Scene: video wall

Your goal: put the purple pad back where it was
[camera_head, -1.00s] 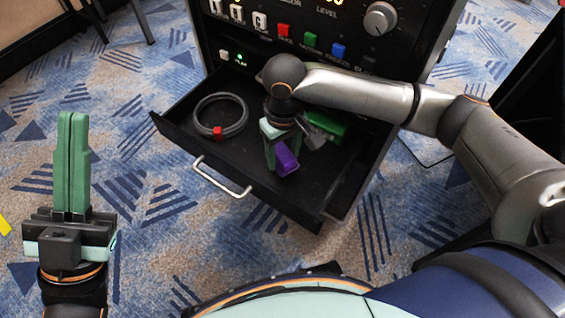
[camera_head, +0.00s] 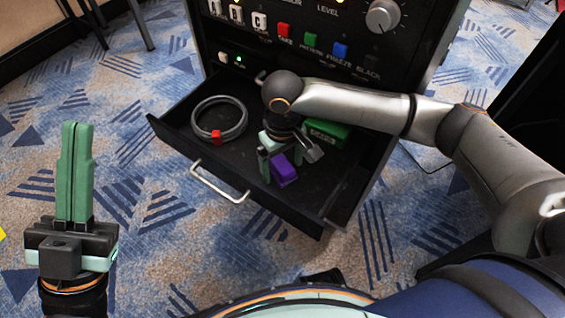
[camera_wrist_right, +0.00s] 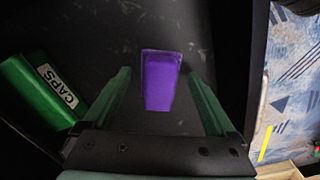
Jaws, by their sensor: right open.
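The purple pad (camera_head: 284,170) is in the open black drawer (camera_head: 290,205), near its front right part. In the right wrist view the pad (camera_wrist_right: 160,82) appears between my right gripper's two spread green fingers, with a dark gap on each side. My right gripper (camera_head: 286,162) is open, pointing down into the drawer. The wrist view does not clearly show whether the pad rests fully on the drawer floor. My left gripper (camera_head: 76,172) is shut and empty, fingers pointing up, to the left of the drawer.
A coiled grey cable (camera_head: 220,118) with a red clip lies in the drawer's left part. A green box (camera_head: 327,134) labelled CAPS (camera_wrist_right: 50,88) lies at the right. The drawer has a metal handle (camera_head: 218,182). The console front (camera_head: 320,50) rises behind. Carpet lies in front.

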